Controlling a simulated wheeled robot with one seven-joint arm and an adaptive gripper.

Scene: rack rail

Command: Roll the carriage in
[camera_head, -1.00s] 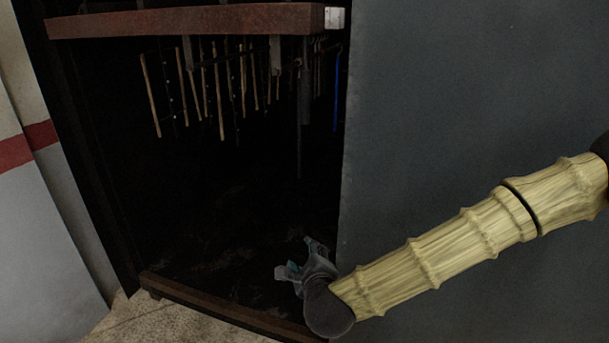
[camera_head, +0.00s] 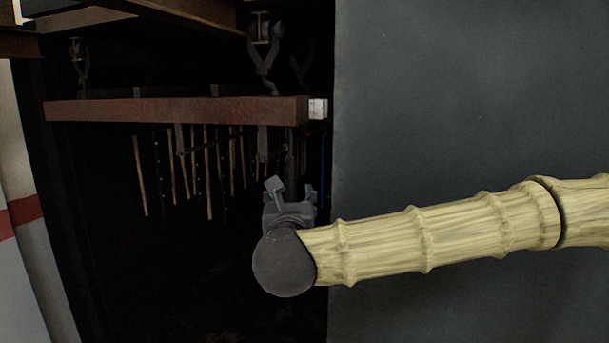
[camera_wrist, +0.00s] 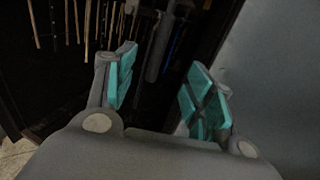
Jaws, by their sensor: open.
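The carriage shows in the head view as a reddish-brown beam (camera_head: 180,111) hung from dark hooks with rollers (camera_head: 264,45) on an overhead rail (camera_head: 185,10). A white block (camera_head: 318,109) caps its right end. Rods and strips (camera_head: 208,172) hang below the beam, and their lower parts also show in the wrist view (camera_wrist: 87,22). My gripper (camera_head: 291,190) is open and empty, below the beam's right end and apart from it in the picture. In the wrist view my gripper (camera_wrist: 160,85) shows its teal pads spread apart, with nothing between them.
A large dark grey panel (camera_head: 450,100) fills the right side, close behind my arm. The dark opening (camera_head: 190,270) lies left of it. A pale wall with a red stripe (camera_head: 22,213) stands at the far left.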

